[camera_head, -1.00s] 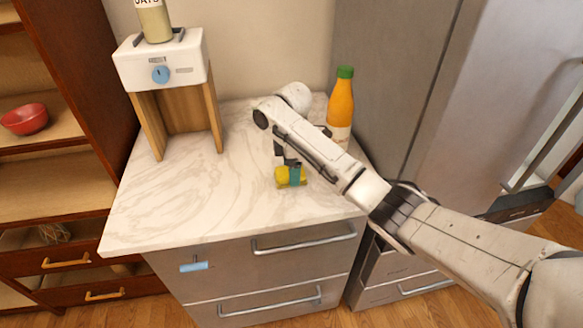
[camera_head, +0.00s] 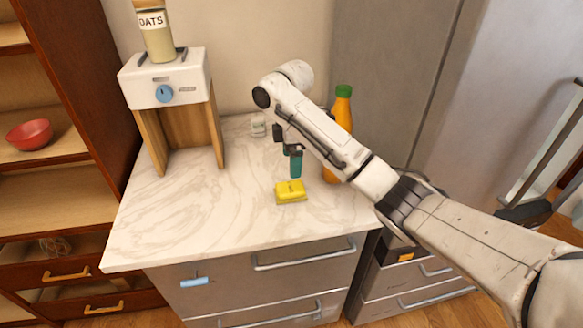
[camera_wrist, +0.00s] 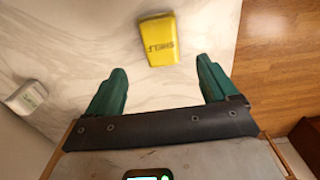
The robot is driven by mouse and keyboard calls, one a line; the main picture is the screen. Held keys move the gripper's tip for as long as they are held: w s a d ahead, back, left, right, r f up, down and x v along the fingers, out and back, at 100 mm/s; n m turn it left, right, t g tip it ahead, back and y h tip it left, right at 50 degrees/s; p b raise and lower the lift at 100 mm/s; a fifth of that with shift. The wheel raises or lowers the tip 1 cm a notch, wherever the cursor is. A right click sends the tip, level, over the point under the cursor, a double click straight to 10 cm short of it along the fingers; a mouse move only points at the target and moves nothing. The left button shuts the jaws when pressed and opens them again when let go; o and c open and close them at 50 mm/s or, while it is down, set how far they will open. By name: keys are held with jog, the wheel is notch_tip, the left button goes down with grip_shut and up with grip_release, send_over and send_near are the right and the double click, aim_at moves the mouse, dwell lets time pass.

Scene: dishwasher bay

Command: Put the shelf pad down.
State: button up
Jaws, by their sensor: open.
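The shelf pad is a small yellow block (camera_head: 290,191) lying on the marble countertop (camera_head: 180,215) near its front right. In the wrist view the yellow pad (camera_wrist: 159,39) shows the word SHELF and lies beyond my fingertips, apart from them. My gripper (camera_head: 295,163) has teal fingers and is above the counter, just behind the pad in the head view. In the wrist view my gripper (camera_wrist: 160,80) is open, with nothing between its fingers.
An orange bottle with a green cap (camera_head: 343,115) stands behind my arm. A white appliance on wooden legs (camera_head: 165,75) bears an oats jar (camera_head: 155,38). A small white item (camera_head: 258,126) stands at the counter's back. The left part of the counter is clear.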

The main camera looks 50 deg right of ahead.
jog(key=shift+r, duration=1.3)
